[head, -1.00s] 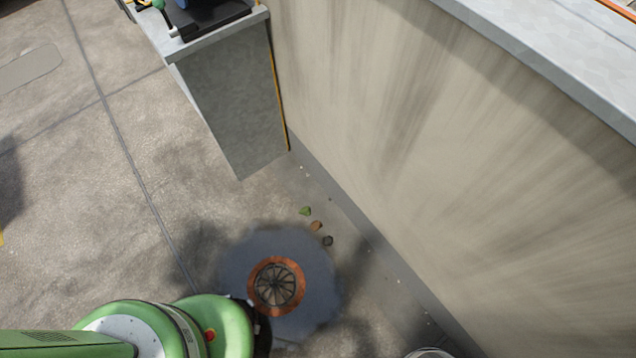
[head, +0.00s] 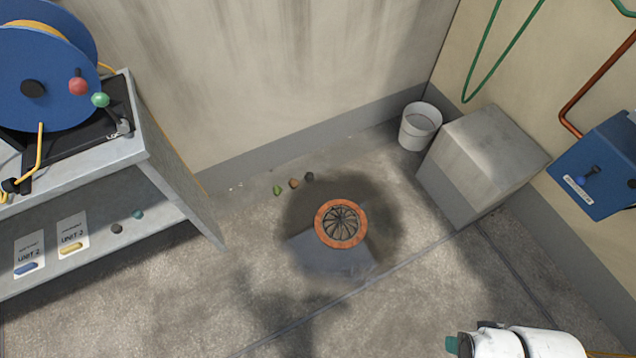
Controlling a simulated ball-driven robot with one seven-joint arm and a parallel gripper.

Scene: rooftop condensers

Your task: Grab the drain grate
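The drain grate (head: 341,227) is a dark round grate with radial bars. It sits in a rusty orange ring (head: 322,233) on the floor, near the middle of the head view. A dark damp patch surrounds it, with a bluish-grey area at its lower left. Nothing covers the grate.
A metal shelf unit (head: 172,192) with a blue reel (head: 45,75) stands at left. A white bucket (head: 420,126) and a grey box (head: 484,165) stand right of the grate. Several small pebbles lie by the wall. A white cylindrical object (head: 520,343) shows at bottom right.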

